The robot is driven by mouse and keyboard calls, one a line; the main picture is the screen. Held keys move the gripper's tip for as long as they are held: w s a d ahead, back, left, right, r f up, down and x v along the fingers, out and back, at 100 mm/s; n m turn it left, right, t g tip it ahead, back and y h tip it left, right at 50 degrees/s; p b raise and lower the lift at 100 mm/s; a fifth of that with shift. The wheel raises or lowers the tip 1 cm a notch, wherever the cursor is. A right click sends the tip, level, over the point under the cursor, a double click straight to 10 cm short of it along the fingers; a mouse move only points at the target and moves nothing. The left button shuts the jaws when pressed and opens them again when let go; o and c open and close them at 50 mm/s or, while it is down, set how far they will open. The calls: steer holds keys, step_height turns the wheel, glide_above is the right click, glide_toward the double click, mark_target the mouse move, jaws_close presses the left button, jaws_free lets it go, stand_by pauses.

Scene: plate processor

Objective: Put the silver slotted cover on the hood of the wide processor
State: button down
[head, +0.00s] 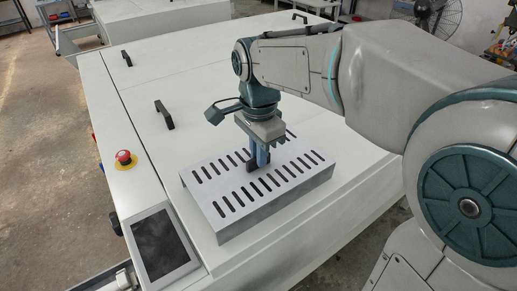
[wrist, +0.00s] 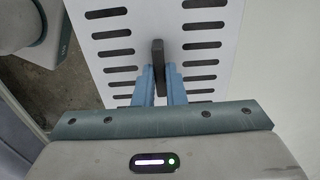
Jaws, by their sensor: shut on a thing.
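The silver slotted cover (head: 222,212) is a shallow box-shaped plate with two rows of dark slots and a small dark handle in its middle. It is over the white hood (head: 110,85) of the wide processor, near the front edge. I cannot tell whether it touches the hood. My gripper (head: 258,165) points down at the cover's middle, its blue fingers shut on the dark handle. In the wrist view the fingers (wrist: 158,88) close around the handle (wrist: 158,65), with the slotted cover (wrist: 148,30) beneath.
A red emergency button (head: 123,157) on a yellow base and a dark screen (head: 160,245) are left of the cover. Black handles (head: 163,115) stand on the hood behind it. A fan (head: 437,15) stands at the back right.

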steer(key=shift+f, duration=0.15)
steer(key=c, duration=1.5)
jaws_free()
step_height(320, 180, up, 12)
steer(key=r, duration=0.1)
steer(key=s+d+f+n+t, duration=0.2)
steer(key=s+d+f+n, duration=0.3)
steer(key=d+f, duration=0.2)
steer(key=s+d+f+n+t, duration=0.1)
steer(key=s+d+f+n, duration=0.5)
steer(key=f, duration=0.3)
steer(key=shift+d+f+t+b, duration=0.3)
steer(key=shift+d+f+t, duration=0.1)
steer(key=shift+d, duration=0.4)
steer(key=shift+r, duration=0.1)
